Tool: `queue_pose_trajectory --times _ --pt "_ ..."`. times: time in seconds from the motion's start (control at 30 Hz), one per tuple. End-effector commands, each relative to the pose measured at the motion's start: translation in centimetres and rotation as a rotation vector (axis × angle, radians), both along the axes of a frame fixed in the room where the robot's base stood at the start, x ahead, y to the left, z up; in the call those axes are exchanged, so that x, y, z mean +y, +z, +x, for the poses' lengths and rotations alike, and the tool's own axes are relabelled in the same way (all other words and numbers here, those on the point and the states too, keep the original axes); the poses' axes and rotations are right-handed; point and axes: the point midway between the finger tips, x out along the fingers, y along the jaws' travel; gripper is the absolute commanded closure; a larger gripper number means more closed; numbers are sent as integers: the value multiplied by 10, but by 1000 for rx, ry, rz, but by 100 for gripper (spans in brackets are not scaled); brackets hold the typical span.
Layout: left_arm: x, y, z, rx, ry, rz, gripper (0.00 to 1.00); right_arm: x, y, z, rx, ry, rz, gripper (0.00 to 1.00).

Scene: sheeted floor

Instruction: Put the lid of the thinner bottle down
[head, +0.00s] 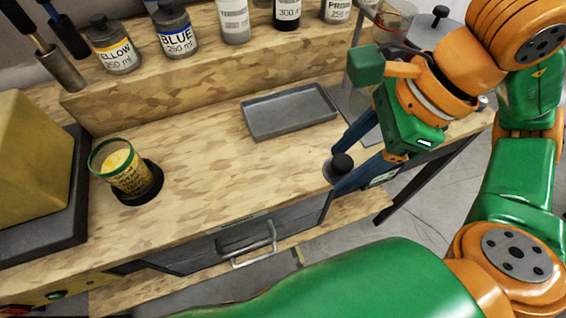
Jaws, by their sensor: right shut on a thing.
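My right gripper (345,172) has blue fingers and is shut on a small dark round lid (342,164), held at the right front edge of the wooden bench. Whether the lid touches the bench I cannot tell. I cannot tell which bottle on the shelf is the thinner; a white bottle (234,22) and a dark bottle (287,14) stand there with their tops cut off by the picture edge. My left gripper is not in view.
An empty grey tray (258,124) lies on the wooden bench (215,170). A green-rimmed cup with yellow contents (122,168) stands in a black holder at left. YELLOW (113,52) and BLUE (176,38) bottles stand on the shelf. A drawer handle (252,246) sticks out in front.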

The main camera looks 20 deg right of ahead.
Motion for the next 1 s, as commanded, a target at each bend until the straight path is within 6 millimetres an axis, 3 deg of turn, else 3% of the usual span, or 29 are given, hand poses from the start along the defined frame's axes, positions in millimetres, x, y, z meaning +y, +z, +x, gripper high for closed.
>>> queue_pose_trajectory --times 0.2,0.3,0.4,0.53,0.7,1.0 --pt "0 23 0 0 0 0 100 34 -27 62 14 7 3 91" --pt "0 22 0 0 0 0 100 42 -56 80 13 7 4 91" --pt "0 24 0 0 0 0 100 48 -72 92 9 6 1 91" --pt "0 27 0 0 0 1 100 53 -88 104 8 4 1 91" --pt "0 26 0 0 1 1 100 53 -117 105 4 4 -1 91" --pt "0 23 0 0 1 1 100 53 -121 105 2 4 0 91"
